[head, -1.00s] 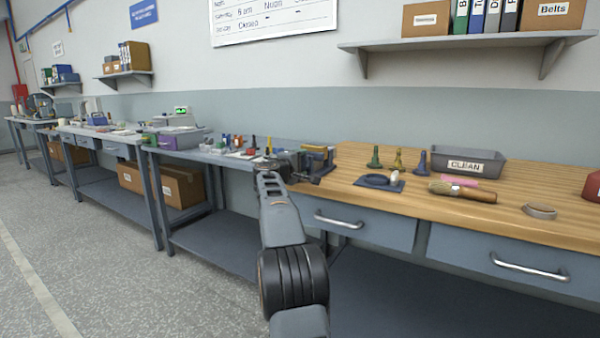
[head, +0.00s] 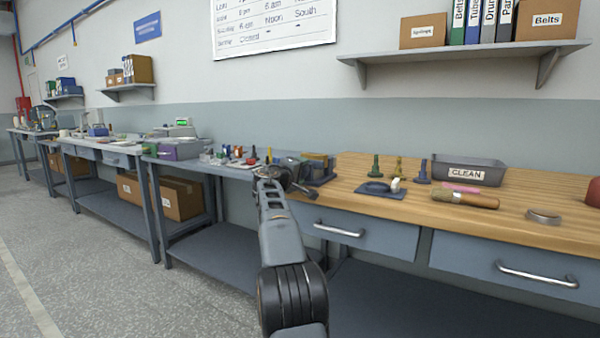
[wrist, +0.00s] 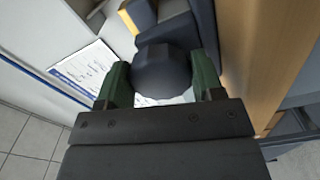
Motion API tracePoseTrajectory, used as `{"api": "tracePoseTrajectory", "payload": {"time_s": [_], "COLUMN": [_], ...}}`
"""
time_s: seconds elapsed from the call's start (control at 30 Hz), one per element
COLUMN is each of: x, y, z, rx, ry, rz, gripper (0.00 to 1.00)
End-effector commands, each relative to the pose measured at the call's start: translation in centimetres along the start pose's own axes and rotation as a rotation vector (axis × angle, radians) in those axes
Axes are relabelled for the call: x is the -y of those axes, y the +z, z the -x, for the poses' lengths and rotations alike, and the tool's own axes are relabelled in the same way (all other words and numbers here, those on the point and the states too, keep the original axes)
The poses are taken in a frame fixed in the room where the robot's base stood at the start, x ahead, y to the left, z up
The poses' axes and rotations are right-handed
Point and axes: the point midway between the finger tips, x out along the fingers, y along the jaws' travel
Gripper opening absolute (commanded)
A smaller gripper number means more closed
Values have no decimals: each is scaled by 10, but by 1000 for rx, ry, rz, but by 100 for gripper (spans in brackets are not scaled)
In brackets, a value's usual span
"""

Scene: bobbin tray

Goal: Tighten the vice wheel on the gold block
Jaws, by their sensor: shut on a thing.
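In the wrist view, the vice wheel (wrist: 163,74) is a dark, rounded knob. My gripper (wrist: 162,84) has its two green fingers on either side of the wheel, shut on it. The gold block (wrist: 140,14) shows just beyond the wheel, beside the blue-grey vice body (wrist: 205,28). In the head view, the vice (head: 322,178) stands at the left end of the wooden bench top, with the gold block (head: 317,157) in it. My gripper (head: 290,180) is at the vice's left side; the arm largely hides the wheel there.
Small parts crowd the grey bench to the left.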

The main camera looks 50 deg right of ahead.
Motion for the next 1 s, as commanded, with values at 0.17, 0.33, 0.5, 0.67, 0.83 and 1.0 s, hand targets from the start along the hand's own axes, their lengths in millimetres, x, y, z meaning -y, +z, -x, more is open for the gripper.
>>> {"api": "tracePoseTrajectory", "payload": {"time_s": [0.17, 0.33, 0.5, 0.67, 0.83, 1.0], "x": [0, 0, 0, 1, 1, 0], "y": [1, 0, 0, -1, 0, -1], "z": [0, 0, 0, 6, 30, 66], "rx": [3, 1, 0, -1, -2, -4], "ry": [0, 0, 0, -1, 0, -1], "rz": [1, 1, 1, 1, 1, 0], "gripper": [70, 86, 86, 86, 86, 86]}}
